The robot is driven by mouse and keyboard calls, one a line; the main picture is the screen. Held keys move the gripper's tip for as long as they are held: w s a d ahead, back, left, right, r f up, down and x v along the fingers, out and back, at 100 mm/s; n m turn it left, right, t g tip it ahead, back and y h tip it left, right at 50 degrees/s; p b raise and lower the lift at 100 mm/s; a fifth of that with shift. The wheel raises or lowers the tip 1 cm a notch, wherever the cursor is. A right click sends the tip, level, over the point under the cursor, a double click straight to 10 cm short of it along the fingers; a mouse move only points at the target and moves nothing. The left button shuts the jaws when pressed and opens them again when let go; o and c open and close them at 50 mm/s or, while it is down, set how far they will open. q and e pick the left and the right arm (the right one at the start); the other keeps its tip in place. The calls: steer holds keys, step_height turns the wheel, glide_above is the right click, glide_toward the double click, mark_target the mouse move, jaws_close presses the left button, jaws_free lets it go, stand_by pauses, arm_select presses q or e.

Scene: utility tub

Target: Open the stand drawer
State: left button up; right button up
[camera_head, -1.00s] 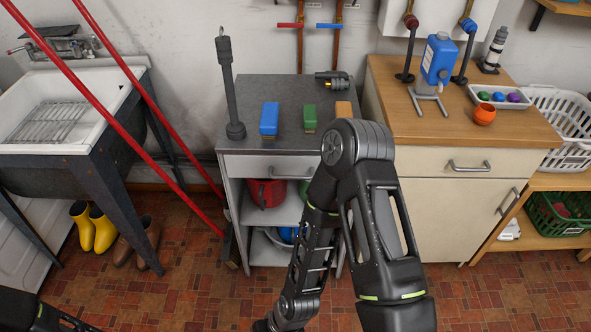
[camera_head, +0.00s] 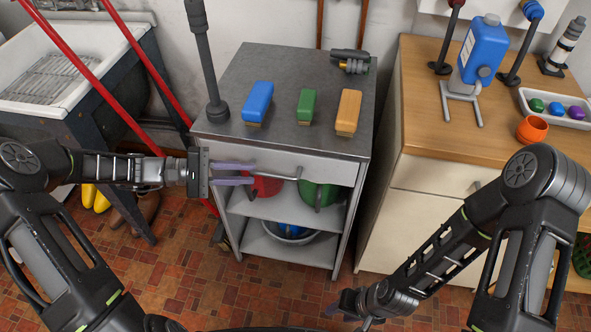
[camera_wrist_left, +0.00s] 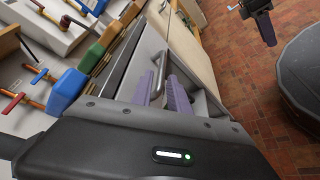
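The grey stand (camera_head: 290,90) is in the middle of the head view. Its pale drawer front (camera_head: 328,172), just under the top, looks shut. A grey bar handle (camera_head: 285,174) runs across the drawer front, and it also shows in the left wrist view (camera_wrist_left: 159,72). My left gripper (camera_head: 254,174) is in front of the drawer with its two purple fingers apart, one above the other, at the handle. I cannot tell whether the fingers touch it. My right gripper (camera_head: 345,306) is low in front of the wooden cabinet, small and partly hidden; its opening is unclear.
Blue (camera_head: 257,102), green (camera_head: 306,105) and orange (camera_head: 348,112) brushes stand on the stand top. Red and green items and a basin (camera_head: 290,235) fill the shelves below. A sink (camera_head: 90,70) with red poles is left; a wooden cabinet (camera_head: 435,175) is right.

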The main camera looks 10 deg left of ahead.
mark_target(267, 175)
arm_select(q)
steer(key=shift+x, duration=3.95)
steer(key=shift+s+f, duration=0.1)
steer(key=shift+c, duration=0.3)
jaws_close()
